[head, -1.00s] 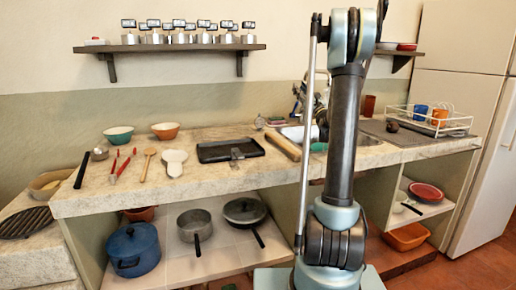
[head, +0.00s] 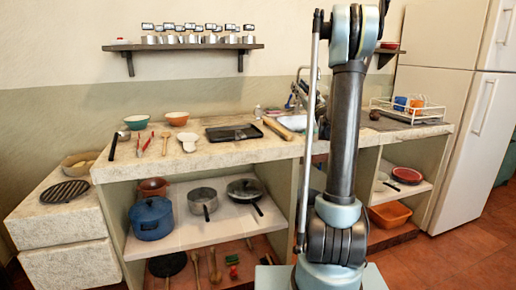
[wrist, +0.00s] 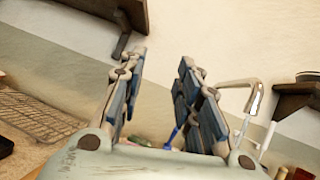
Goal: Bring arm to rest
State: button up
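My gripper (wrist: 158,95) shows in the wrist view with its two dark, padded fingers held apart and nothing between them. Behind the fingers is the plain wall, with shelf pieces at the top left and the right. In the head view my arm stands upright right of the middle. Its upper end leaves the top of the picture, so the gripper is hidden there.
A stone counter (head: 240,153) holds bowls, utensils, a black tray (head: 233,133) and a rolling pin (head: 278,128). A wall shelf (head: 185,46) with several metal canisters hangs above. A white dish rack (head: 408,110) and fridge (head: 455,140) stand at right. Floor is free at lower right.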

jog(key=s+a+f+n+g+y, duration=0.1)
jog(key=s+a+f+n+g, duration=0.3)
jog(key=s+a+n+g, duration=0.35)
jog(key=s+a+f+n+g, duration=0.4)
jog(key=s+a+n, duration=0.35)
jog(key=s, duration=0.35)
jog(key=s+d+f+n+g+h, duration=0.1)
jog(key=s+f+n+g+h, duration=0.25)
jog(key=s+f, duration=0.55)
jog(key=s+d+f+n+g+h, duration=0.15)
jog(key=s+f+n+h, duration=0.45)
jog(key=s, duration=0.6)
jog(key=s+d+f+n+g+h, duration=0.2)
jog(key=s+d+f+n+h, duration=0.1)
jog(key=s+d+f, duration=0.7)
jog(key=shift+s+d+f+h, duration=0.25)
jog(key=shift+s+d+h, duration=0.3)
jog(key=shift+s+d, duration=0.35)
jog(key=shift+s+a, duration=0.1)
jog(key=shift+a, duration=0.1)
jog(key=shift+w+f, duration=0.2)
jog(key=shift+w, duration=0.25)
dwell(1.5)
